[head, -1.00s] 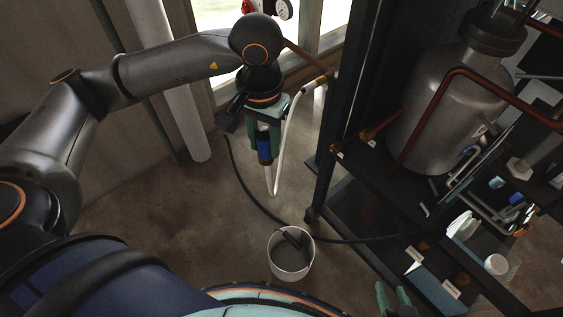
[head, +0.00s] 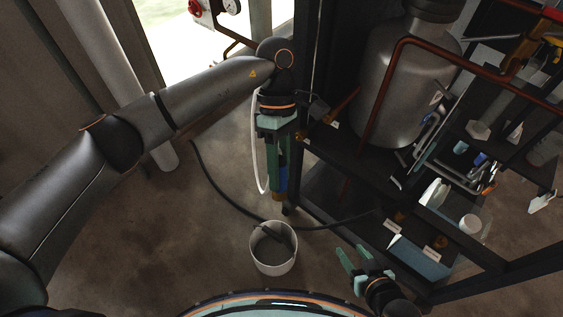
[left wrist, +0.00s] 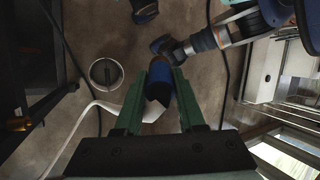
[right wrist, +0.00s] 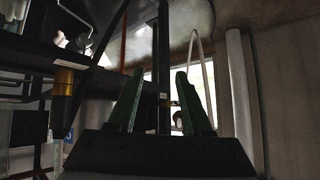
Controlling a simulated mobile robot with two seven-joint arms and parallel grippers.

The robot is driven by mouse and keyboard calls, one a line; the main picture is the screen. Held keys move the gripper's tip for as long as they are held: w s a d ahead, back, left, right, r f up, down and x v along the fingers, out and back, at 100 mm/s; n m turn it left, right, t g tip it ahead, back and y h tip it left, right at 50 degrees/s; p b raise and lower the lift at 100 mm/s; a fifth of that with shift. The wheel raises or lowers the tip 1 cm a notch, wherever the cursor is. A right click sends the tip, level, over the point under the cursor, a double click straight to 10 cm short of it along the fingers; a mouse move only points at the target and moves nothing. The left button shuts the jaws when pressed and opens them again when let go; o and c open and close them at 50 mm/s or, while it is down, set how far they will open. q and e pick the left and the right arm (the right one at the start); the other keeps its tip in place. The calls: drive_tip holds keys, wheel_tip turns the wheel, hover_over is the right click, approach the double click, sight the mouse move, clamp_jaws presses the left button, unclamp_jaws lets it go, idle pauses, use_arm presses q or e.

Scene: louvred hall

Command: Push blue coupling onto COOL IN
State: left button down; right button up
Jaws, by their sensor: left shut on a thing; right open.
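My left gripper (head: 279,160) is shut on the blue coupling (head: 281,184), which hangs below its fingers in front of the rack's left post. In the left wrist view the coupling (left wrist: 158,84) sits between the green fingers. A white hose (head: 256,150) loops down beside the gripper to the coupling. Brass ports sit along the rack, one (head: 399,216) and another (head: 441,242) on the lower shelf, with white tags. The tags are too small to read, so I cannot tell which is COOL IN. My right gripper (head: 358,257) is open and empty, in front of the lower shelf.
A grey bucket (head: 273,261) stands on the floor below my left gripper. A black hose (head: 215,190) crosses the floor. The dark rack (head: 322,190) holds a steel tank (head: 398,85) and copper pipes.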

use_arm(q)
drive_tip(key=w+d+f+n+t+h+b, duration=0.1)
drive_tip(key=w+n+t+h, duration=0.4)
drive_tip(key=n+t, duration=0.5)
drive_tip(key=w+d+f+n+t+h+b, duration=0.1)
drive_tip(key=w+d+f+n+t+h, duration=0.2)
drive_tip(key=n, duration=1.4)
drive_tip(key=shift+w+d+f+t+h, duration=0.25)
drive_tip(key=shift+w+f+t+h, duration=0.75)
drive_tip(key=shift+w+t, duration=2.05)
use_arm(e)
drive_tip(key=shift+w+a+f, duration=0.5)
drive_tip(key=shift+a+f, duration=0.15)
drive_tip(key=shift+a, duration=0.05)
use_arm(q)
drive_tip(key=shift+s+f+t+b, duration=0.1)
drive_tip(key=shift+s+t+b, duration=0.25)
drive_tip(key=shift+s+t, duration=0.55)
